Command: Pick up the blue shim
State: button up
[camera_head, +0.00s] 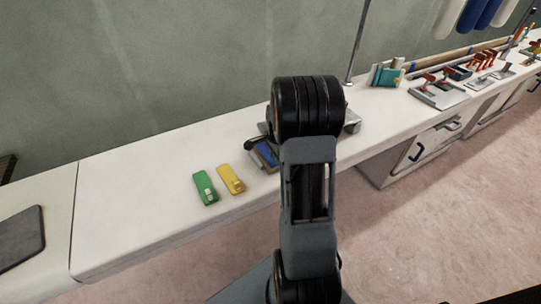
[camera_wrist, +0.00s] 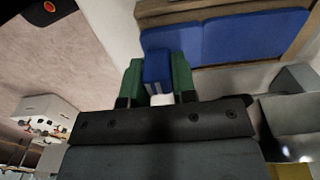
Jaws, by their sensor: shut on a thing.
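The blue shim (camera_wrist: 157,64) is upright in the wrist view, between the two green fingers of my gripper (camera_wrist: 157,80). The fingers press on both its sides, so my gripper is shut on it. Behind it lies a wood-framed holder (camera_wrist: 222,14) with a wide blue face in two parts. I cannot tell whether the shim touches that face. In the head view my arm hides the gripper; a blue-faced piece (camera_head: 266,153) shows just left of the arm on the white counter.
A green shim (camera_head: 205,188) and a yellow shim (camera_head: 231,180) lie on the white counter (camera_head: 140,205) left of my arm. Grey metal hardware (camera_head: 351,121) stands behind the arm. A teal block (camera_head: 386,76) and trays of tools (camera_head: 440,94) are further right.

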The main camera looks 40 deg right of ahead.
jog(key=shift+c, duration=0.8)
jog(key=shift+r, duration=0.1)
